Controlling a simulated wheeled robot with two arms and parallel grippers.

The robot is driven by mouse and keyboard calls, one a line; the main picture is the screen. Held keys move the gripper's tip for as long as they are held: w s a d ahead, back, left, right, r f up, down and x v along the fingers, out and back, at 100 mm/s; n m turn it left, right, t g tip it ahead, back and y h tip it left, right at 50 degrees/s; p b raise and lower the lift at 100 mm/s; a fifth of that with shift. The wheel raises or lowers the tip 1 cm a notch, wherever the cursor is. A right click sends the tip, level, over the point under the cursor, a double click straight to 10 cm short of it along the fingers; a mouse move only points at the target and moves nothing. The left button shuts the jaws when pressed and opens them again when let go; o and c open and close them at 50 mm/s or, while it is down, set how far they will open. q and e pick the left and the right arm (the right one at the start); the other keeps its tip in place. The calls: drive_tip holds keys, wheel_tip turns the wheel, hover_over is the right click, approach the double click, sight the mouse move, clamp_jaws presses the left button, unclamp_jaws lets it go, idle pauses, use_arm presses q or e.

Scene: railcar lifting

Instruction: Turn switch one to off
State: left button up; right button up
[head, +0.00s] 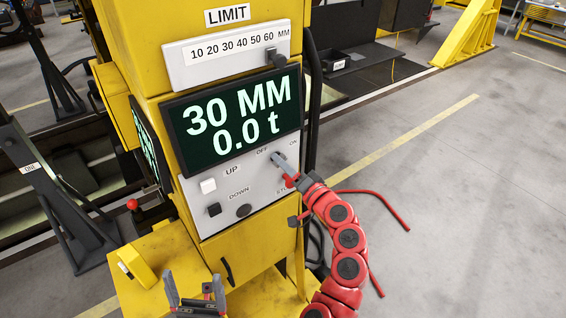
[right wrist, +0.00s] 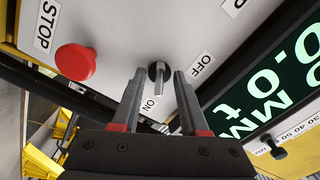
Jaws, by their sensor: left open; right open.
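The switch (right wrist: 157,74) is a dark round knob with a metal lever on the grey panel (head: 262,187). In the right wrist view its lever points down towards the side of the ON label (right wrist: 149,106), away from the OFF label (right wrist: 202,65). My right gripper (right wrist: 159,82) is open, with one finger on each side of the lever; whether either finger touches it I cannot tell. In the head view my right gripper (head: 279,158) hides most of the switch. My left gripper (head: 193,285) is open and empty, low in front of the yellow cabinet.
A red STOP button (right wrist: 75,62) stands out near the switch. White (head: 208,186) and dark (head: 213,209) buttons sit to the left. The display (head: 235,115) reads 30 MM and 0.0 t. A slider (head: 275,57) is above.

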clamp_jaws()
idle(0.3)
drive_tip(key=shift+f, duration=0.1)
drive_tip(key=shift+w+f+n+b, duration=0.1)
drive_tip(key=shift+n+b, duration=2.95)
drive_tip(key=shift+b, duration=3.35)
drive_tip(key=shift+w+f+n+b, duration=0.1)
drive_tip(key=shift+n+b, duration=2.95)
drive_tip(key=shift+b, duration=3.3)
drive_tip(key=shift+r, duration=0.1)
